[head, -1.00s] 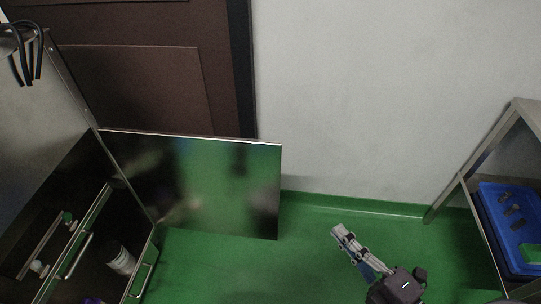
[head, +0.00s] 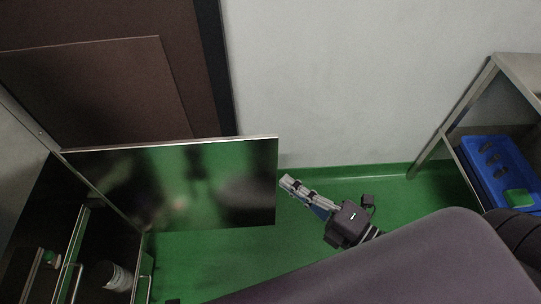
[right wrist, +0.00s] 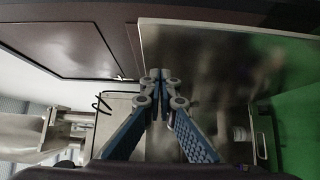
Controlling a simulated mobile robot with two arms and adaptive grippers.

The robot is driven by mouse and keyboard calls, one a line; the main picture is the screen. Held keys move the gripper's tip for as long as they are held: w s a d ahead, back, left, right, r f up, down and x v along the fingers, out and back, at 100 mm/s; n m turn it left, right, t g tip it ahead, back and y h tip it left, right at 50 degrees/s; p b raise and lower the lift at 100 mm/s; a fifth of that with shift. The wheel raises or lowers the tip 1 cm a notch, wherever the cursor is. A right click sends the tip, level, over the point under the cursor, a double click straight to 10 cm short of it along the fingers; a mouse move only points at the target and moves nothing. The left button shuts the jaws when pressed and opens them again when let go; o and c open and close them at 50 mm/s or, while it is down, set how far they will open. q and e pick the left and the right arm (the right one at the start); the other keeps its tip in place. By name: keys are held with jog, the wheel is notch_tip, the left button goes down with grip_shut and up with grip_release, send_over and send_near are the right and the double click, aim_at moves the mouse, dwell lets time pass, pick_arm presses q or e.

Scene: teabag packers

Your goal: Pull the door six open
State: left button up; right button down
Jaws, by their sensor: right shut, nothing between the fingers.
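A shiny metal door (head: 200,185), which I take to be door six, stands swung out from the dark cabinet at the left in the head view. Its surface mirrors the green floor. My right gripper (head: 287,181) is shut and empty beside the door's free edge, on the right in the picture; whether it touches the edge I cannot tell. In the right wrist view the closed fingertips (right wrist: 160,75) show in front of the door panel (right wrist: 225,60). My left gripper is not in view.
The cabinet's open inside holds a white container (head: 112,276) and handles (head: 75,283). A brown room door (head: 95,90) stands behind. At the right, a metal rack (head: 455,115) holds a blue tray (head: 490,150).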

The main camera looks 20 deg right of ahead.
aim_at(258, 149)
jog(key=w, duration=0.2)
jog(key=w+a, duration=0.1)
jog(key=w, duration=0.2)
jog(key=w+a, duration=0.1)
jog(key=w, duration=0.1)
jog(key=shift+w, duration=0.15)
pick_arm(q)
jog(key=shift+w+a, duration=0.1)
pick_arm(e)
jog(key=shift+w+d, duration=0.2)
jog(key=shift+w, duration=0.4)
